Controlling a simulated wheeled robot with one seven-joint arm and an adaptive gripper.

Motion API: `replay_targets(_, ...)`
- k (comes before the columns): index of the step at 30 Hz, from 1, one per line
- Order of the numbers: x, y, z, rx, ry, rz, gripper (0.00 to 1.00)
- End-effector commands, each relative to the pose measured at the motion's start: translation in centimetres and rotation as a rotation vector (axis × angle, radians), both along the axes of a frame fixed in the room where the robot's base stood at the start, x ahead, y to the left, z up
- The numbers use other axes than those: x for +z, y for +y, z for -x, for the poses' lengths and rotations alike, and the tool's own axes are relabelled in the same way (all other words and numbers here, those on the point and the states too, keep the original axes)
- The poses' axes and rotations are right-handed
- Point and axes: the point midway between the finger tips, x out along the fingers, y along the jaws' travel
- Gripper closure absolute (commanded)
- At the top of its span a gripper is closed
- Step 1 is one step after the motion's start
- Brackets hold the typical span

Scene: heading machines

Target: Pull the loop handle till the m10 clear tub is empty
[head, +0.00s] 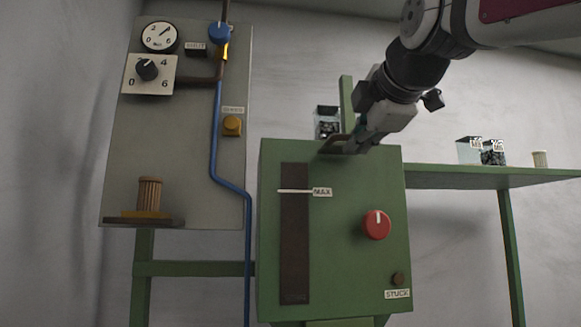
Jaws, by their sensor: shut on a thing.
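My gripper (356,146) reaches down from the upper right to the top edge of the green machine. It is shut on the loop handle (333,143), a dark brownish loop at that edge, partly hidden by the fingers. A clear tub (327,112) with dark pieces in it shows just behind the machine top, left of a green post. Its lower part is hidden and I see no readable label on it. Two more clear tubs stand on the right shelf, one seemingly empty (468,151) and one with dark pieces (493,156); their small labels are hard to read.
The green machine (345,262) has a dark slot with a MAX mark, a red knob (377,225) and a STUCK button (398,279). A grey panel (160,130) with gauge, dial and blue hose stands left. A green shelf (480,177) runs right.

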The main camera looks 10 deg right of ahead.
Motion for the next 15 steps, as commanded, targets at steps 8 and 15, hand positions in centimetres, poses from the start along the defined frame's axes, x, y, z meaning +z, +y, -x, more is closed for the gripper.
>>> replay_targets(8, -0.22, 0.02, 0.22, 0.001, 0.009, -0.001, 0.69)
replay_targets(15, -0.16, 0.01, 0.17, 0.0, 0.007, 0.0, 0.69)
